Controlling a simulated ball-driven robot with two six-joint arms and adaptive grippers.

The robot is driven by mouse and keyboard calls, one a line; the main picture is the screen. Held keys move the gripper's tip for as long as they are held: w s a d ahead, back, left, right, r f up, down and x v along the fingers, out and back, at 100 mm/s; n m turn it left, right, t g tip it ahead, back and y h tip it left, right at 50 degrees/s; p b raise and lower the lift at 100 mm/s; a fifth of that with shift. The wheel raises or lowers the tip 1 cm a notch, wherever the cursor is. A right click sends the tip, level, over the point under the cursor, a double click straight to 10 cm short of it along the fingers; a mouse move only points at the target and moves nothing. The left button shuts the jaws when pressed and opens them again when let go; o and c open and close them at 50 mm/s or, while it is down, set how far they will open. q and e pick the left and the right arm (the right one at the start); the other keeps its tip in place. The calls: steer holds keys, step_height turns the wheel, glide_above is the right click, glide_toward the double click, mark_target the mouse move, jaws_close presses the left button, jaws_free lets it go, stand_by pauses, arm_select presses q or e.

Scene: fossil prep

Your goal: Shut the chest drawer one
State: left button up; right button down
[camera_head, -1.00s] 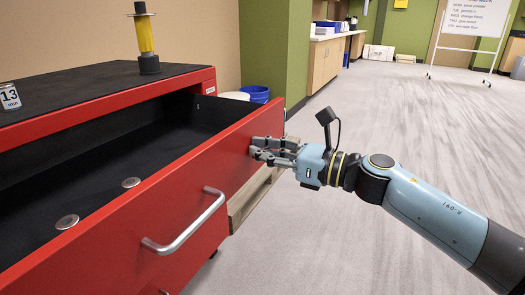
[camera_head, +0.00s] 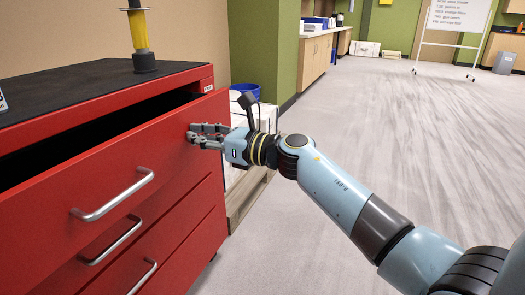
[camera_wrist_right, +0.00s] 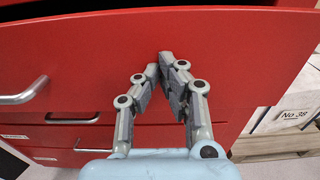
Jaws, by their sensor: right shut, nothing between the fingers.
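The red chest's top drawer (camera_head: 157,158) is partly open, with a narrow dark gap behind its front panel. Its silver bar handle (camera_head: 113,196) is at the left and also shows in the right wrist view (camera_wrist_right: 24,93). My right gripper (camera_head: 192,134) is shut and empty, its fingertips at the drawer front near its right end. In the right wrist view the fingertips (camera_wrist_right: 166,60) are close together against the red panel (camera_wrist_right: 230,52); exact contact is hard to tell. My left gripper is in neither view.
Lower drawers (camera_head: 172,238) look shut. A yellow-bodied tool (camera_head: 139,35) stands on the black chest top (camera_head: 70,92). Right of the chest are a wooden pallet (camera_head: 247,197) and a blue bucket (camera_head: 246,91). Open grey floor (camera_head: 410,130) lies to the right.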

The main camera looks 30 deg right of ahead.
steer(key=b+x, duration=0.1)
steer(key=x, duration=0.6)
steer(key=shift+w+a+f, duration=0.1)
steer(key=shift+w+a, duration=0.1)
steer(key=shift+w, duration=0.1)
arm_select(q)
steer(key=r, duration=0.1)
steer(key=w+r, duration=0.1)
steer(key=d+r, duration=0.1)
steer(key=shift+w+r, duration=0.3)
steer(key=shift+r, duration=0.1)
arm_select(e)
steer(key=shift+w, duration=0.1)
steer(key=shift+w+r, duration=0.1)
steer(key=shift+r, duration=0.15)
